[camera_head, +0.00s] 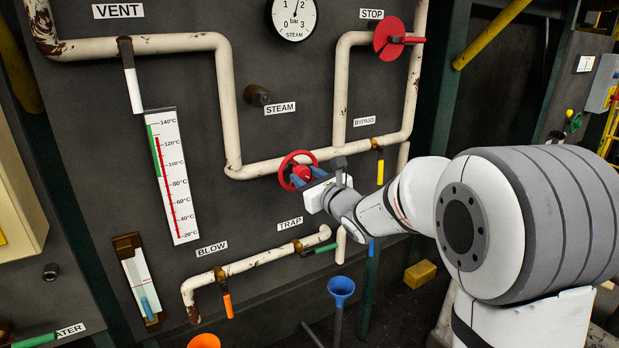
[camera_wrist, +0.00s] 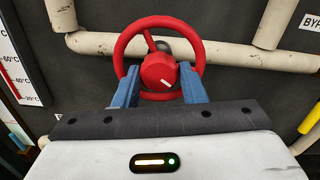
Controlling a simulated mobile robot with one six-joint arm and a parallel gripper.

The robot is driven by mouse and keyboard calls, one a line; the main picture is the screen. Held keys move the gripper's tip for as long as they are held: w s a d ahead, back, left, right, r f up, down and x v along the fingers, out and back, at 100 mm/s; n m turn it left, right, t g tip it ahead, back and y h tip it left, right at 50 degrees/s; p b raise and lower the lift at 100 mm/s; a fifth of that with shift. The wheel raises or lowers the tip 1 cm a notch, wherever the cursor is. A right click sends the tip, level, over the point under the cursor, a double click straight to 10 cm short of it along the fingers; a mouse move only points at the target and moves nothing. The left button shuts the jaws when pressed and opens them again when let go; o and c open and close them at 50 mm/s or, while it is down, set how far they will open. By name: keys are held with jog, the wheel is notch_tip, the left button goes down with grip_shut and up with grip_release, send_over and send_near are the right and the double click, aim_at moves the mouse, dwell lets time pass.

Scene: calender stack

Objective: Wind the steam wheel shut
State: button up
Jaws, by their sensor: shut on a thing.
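The red handwheel (camera_head: 299,172) sits on the cream pipe in the middle of the panel, below the STEAM label (camera_head: 280,108). The lower rim is partly behind the fingers.
A yellow BYPASS lever (camera_head: 380,172) hangs right of the wheel. A red STOP disc (camera_head: 388,38) is higher up. A STEAM gauge (camera_head: 294,16) and a thermometer (camera_head: 172,178) are on the panel. The TRAP pipe with a green lever (camera_head: 321,248) runs below, above a blue funnel (camera_head: 341,289).

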jog(key=shift+c, duration=0.2)
jog(key=shift+m, duration=0.3)
jog(key=shift+b, duration=0.55)
